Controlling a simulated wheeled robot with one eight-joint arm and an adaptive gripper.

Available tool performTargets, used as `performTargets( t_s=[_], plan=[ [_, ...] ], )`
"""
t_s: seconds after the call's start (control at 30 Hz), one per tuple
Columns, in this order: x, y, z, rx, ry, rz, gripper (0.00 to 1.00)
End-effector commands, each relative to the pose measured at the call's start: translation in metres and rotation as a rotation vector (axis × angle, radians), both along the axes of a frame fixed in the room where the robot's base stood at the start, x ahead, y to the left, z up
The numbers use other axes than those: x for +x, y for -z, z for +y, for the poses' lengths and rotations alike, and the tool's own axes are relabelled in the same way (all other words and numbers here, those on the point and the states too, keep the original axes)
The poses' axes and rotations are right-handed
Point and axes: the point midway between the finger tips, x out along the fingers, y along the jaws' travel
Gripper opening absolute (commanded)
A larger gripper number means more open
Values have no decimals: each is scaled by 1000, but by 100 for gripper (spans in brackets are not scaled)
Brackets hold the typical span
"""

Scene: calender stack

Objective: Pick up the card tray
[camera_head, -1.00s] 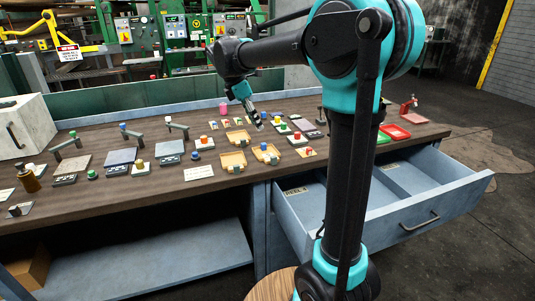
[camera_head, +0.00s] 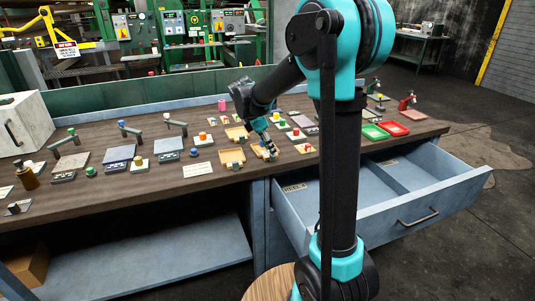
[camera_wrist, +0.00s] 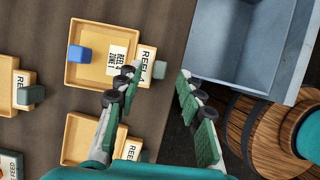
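A tan card tray (camera_wrist: 88,75) lies on the bench in the wrist view. It holds a blue block (camera_wrist: 79,53) and a card (camera_wrist: 117,60) reading "REEL 4 ZONE 1". Its near edge has a "REEL 4" label (camera_wrist: 144,80) and a small grey-green knob (camera_wrist: 159,69). My gripper (camera_wrist: 157,79) is open, its green-padded fingers spread on either side of the knob area; contact cannot be told. In the head view my gripper (camera_head: 270,152) is low over the front right tan tray (camera_head: 256,157), partly hiding it.
Other tan trays lie close by, including one in the wrist view (camera_wrist: 84,136) and one in the head view (camera_head: 231,158). An open blue-grey drawer (camera_head: 405,209) juts out at the bench's right front. Red (camera_head: 394,128) and green (camera_head: 375,132) trays sit at right.

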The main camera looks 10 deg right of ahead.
Motion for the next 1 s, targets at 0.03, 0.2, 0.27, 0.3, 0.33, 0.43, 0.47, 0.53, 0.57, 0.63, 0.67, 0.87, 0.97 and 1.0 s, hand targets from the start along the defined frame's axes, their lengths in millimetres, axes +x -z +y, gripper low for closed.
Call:
performTargets(
  t_s=[0.03,0.2,0.27,0.3,0.33,0.43,0.47,0.53,0.57,0.63,0.67,0.87,0.97,1.0],
  plan=[
    [1,7,-3,0,1,0,38],
    [2,20,-8,0,0,0,38],
    [2,21,-9,0,0,0,38],
    [2,21,-9,0,0,0,38],
    [2,21,-9,0,0,0,38],
    [2,21,-8,0,0,0,38],
    [2,21,-8,0,0,0,35],
    [2,21,-8,0,0,0,27],
    [2,21,-8,0,0,0,23],
    [2,21,-8,0,0,0,14],
    [2,21,-8,0,0,0,11],
    [2,21,-8,0,0,0,0],
    [2,20,-8,0,0,0,0],
    [2,20,-8,0,0,-1,0]
  ],
)
